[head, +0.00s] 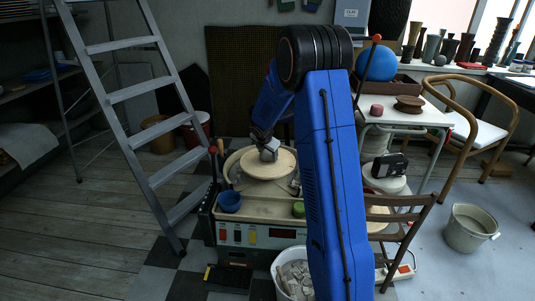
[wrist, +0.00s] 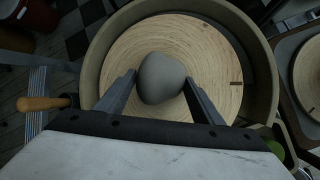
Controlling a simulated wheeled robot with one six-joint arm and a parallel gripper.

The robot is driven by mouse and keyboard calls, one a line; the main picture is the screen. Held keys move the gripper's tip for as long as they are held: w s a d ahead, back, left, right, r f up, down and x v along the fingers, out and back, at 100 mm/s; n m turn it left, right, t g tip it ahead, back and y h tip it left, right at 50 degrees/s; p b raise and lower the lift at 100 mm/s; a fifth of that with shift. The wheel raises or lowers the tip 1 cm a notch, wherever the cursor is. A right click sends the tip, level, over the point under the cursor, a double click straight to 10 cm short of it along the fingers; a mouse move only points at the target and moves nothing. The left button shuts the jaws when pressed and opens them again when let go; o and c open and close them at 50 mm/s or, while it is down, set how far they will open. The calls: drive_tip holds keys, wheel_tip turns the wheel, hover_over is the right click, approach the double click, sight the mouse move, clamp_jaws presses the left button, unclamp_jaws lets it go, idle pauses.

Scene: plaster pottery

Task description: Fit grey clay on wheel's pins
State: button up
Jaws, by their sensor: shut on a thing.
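The grey clay (wrist: 162,78) is a smooth rounded lump. My gripper (wrist: 160,84) has one finger on each side of it and is shut on it. In the head view the clay (head: 268,154) shows small below my gripper (head: 266,149), over the wheel. The wheel's round wooden disc (wrist: 125,58) lies under the clay and is ringed by a basin. It also shows in the head view (head: 284,168). I cannot tell whether the clay touches the disc. No pins are visible; the clay and fingers hide part of the disc.
A blue bowl (head: 229,202) and a green thing (head: 298,210) sit at the wheel's front. A stepladder (head: 133,92) stands left, a wooden chair (head: 398,215) right. A white bucket (head: 292,279) stands below. A wooden-handled tool (wrist: 44,103) is by the basin in the wrist view.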

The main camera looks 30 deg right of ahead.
idle(0.3)
drive_tip(key=o, duration=2)
drive_tip(key=shift+f, duration=0.15)
drive_tip(key=v, duration=1.7)
drive_tip(key=shift+s, duration=0.2)
drive_tip(key=shift+a+r, duration=0.1)
drive_tip(key=shift+r, duration=0.15)
drive_tip(key=s+a+r+m+y, duration=0.15)
drive_tip(key=s+a+m, duration=0.35)
drive_tip(key=s, duration=0.6)
drive_tip(key=s+a+r+m, duration=0.3)
drive_tip(key=s+m, duration=0.3)
drive_tip(key=s, duration=0.5)
drive_tip(key=s+a+r+m+y, duration=0.1)
drive_tip(key=s+a+r+m, duration=0.4)
drive_tip(key=s, duration=0.6)
drive_tip(key=s+a+f+m, duration=0.1)
drive_tip(key=s+f+m, duration=0.1)
drive_tip(key=s, duration=0.3)
drive_tip(key=s+a+f+m+y, duration=0.1)
drive_tip(key=s+a+f+m, duration=0.1)
drive_tip(key=s, duration=0.4)
drive_tip(key=f+m, duration=0.1)
drive_tip(key=m, duration=0.1)
drive_tip(key=shift+s+f+m, duration=0.2)
drive_tip(key=shift+s+m, duration=0.1)
